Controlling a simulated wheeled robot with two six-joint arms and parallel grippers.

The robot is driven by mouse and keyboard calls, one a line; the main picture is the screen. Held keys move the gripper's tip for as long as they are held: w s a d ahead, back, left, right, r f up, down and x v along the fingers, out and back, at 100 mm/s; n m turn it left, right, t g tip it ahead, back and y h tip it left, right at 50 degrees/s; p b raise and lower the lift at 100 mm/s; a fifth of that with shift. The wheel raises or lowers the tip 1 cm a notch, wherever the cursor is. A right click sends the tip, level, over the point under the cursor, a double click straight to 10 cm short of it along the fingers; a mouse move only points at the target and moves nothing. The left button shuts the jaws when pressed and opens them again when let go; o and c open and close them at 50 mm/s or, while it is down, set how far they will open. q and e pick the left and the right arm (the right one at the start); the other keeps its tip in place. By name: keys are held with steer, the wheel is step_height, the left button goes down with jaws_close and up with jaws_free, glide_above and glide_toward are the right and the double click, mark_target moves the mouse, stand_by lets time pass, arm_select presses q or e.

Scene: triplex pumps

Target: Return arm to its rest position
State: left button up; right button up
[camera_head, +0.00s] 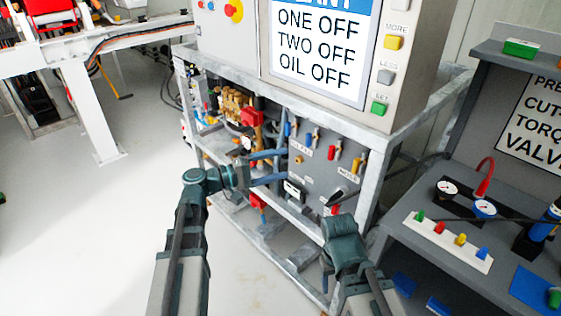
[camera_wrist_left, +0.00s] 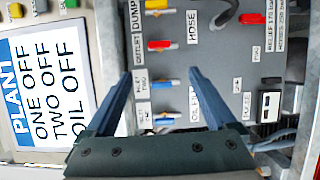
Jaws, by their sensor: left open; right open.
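My left arm (camera_head: 190,225) reaches in from the lower left to the pump unit's valve panel (camera_head: 318,178). My left gripper (camera_head: 286,165) is open, its two blue fingers pointing right at the panel. In the left wrist view the open gripper (camera_wrist_left: 161,73) has nothing between its fingers.
A metal frame (camera_head: 372,165) surrounds the panel, with the sign (camera_head: 318,45) above. A grey bench (camera_head: 425,255) with gauges (camera_head: 446,189) and a coloured peg strip (camera_head: 447,243) stands close on the right. The floor (camera_head: 90,225) at left is clear.

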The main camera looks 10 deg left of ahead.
arm_select(q)
steer(key=s+d+f+m+g+y, duration=0.35)
steer(key=s+d+f, duration=0.2)
steer(key=f, duration=0.25)
steer(key=s+d+f+m+g+y, duration=0.2)
steer(key=s+d+f+g+y, duration=0.1)
steer(key=s+d+f+g, duration=0.3)
steer(key=s+a+f+m+y, duration=0.3)
steer(key=s+f+m+y, duration=0.2)
steer(key=s+f+y, duration=0.35)
step_height(320, 180, up, 19)
steer(key=y+p, duration=0.1)
steer(key=p, duration=1.8)
steer(key=shift+w+a+r, duration=0.2)
steer(key=shift+a, duration=0.25)
